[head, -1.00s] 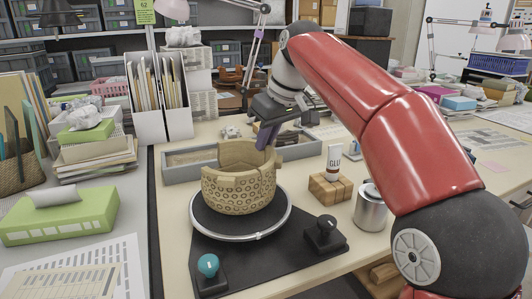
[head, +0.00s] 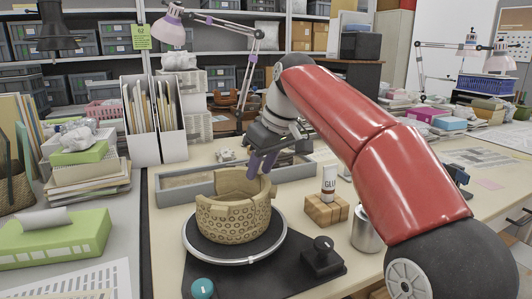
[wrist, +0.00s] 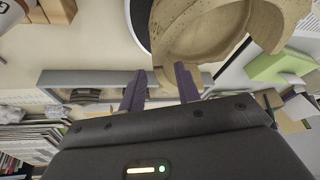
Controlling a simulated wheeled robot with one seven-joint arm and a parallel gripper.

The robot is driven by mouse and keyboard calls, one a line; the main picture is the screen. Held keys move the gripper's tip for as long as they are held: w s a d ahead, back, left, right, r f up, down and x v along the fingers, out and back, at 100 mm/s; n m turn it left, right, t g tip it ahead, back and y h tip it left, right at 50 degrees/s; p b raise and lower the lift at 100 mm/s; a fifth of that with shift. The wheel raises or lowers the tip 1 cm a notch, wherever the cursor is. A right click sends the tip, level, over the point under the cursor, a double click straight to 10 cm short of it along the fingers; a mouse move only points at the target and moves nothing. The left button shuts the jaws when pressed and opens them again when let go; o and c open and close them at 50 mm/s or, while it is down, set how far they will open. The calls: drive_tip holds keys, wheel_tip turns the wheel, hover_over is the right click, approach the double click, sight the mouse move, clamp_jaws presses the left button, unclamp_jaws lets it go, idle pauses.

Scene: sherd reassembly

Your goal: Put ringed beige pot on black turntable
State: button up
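The ringed beige pot (head: 232,219) stands upright on the black turntable (head: 203,246), which has a pale rim. Ring marks cover its lower wall, and its upper edge is stepped and uneven. My gripper (head: 261,170) is at the back right of the pot, close to its rim. In the wrist view the purple fingers (wrist: 160,88) are apart with nothing between them. The pot (wrist: 205,30) shows just beyond the fingertips there; I cannot tell whether a finger touches it.
A long grey tray (head: 185,196) lies behind the turntable. A glue tube (head: 329,180) stands on a wooden block (head: 326,210) to the right, near a metal can (head: 366,232). A black knobbed stand (head: 323,258) and a teal knob (head: 203,288) are in front.

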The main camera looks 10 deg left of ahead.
drive_tip(key=p+v, duration=0.2)
drive_tip(key=v, duration=0.9)
drive_tip(key=shift+r, duration=0.4)
drive_tip(key=shift+s+d, duration=0.1)
drive_tip(key=s+d+f+m+t+h, duration=0.1)
drive_tip(key=s+d+f+m, duration=0.4)
drive_tip(key=s+d+f, duration=0.5)
drive_tip(key=s+d+f+m+t+h, duration=0.2)
drive_tip(key=s+d+f+m, duration=0.3)
drive_tip(key=s+d+f, duration=0.5)
drive_tip(key=s+f+h, duration=0.1)
drive_tip(key=s+f, duration=0.2)
drive_tip(key=f, duration=0.4)
drive_tip(key=shift+s+d+f+m, duration=0.25)
drive_tip(key=shift+d+f+m, duration=0.05)
drive_tip(key=shift+m, duration=0.1)
